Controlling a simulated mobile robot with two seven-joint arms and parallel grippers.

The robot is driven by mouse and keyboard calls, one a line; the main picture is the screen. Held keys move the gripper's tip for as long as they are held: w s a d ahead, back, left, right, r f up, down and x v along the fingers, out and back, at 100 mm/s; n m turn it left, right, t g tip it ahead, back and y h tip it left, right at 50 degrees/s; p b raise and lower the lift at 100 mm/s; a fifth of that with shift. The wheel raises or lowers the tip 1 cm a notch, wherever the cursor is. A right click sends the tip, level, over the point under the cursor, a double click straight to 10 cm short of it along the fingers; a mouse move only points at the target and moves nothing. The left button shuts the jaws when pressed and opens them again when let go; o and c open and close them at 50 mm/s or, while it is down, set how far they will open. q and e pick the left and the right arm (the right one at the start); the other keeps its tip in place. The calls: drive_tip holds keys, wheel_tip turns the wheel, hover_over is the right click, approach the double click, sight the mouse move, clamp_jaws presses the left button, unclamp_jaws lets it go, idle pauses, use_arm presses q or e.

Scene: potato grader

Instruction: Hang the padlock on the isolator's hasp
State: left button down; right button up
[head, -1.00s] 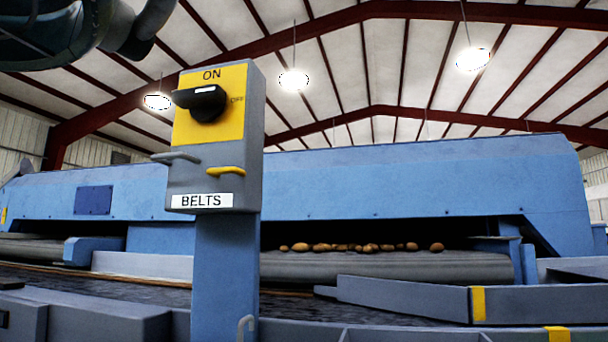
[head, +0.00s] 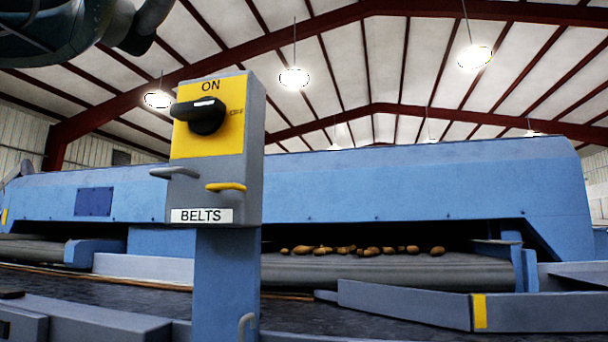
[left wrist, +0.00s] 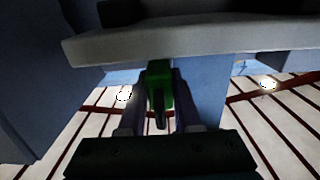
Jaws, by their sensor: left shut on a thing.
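The isolator (head: 215,165) is a grey box on a blue post, with a yellow plate marked ON, a black rotary knob (head: 207,116) and a BELTS label. A grey bar (head: 174,172) and a yellow bar (head: 226,187) stick out from its front; which one is the hasp is not clear. Nothing hangs from either in the head view. In the left wrist view my left gripper (left wrist: 160,112) is shut on a green thing, apparently the padlock (left wrist: 158,78), pointing at a pale grey ledge. Its shackle is not clearly visible. My right gripper is not in view.
Behind the isolator stands a long blue machine (head: 400,185) with brown potatoes (head: 365,250) on a grey roller belt. A grey hook (head: 246,327) is low on the post. Grey guide rails (head: 400,303) run at the front right. The air right of the isolator is clear.

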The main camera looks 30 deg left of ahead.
use_arm(q)
drive_tip(key=v, duration=0.9)
drive_tip(key=shift+p, duration=0.35)
idle(0.5)
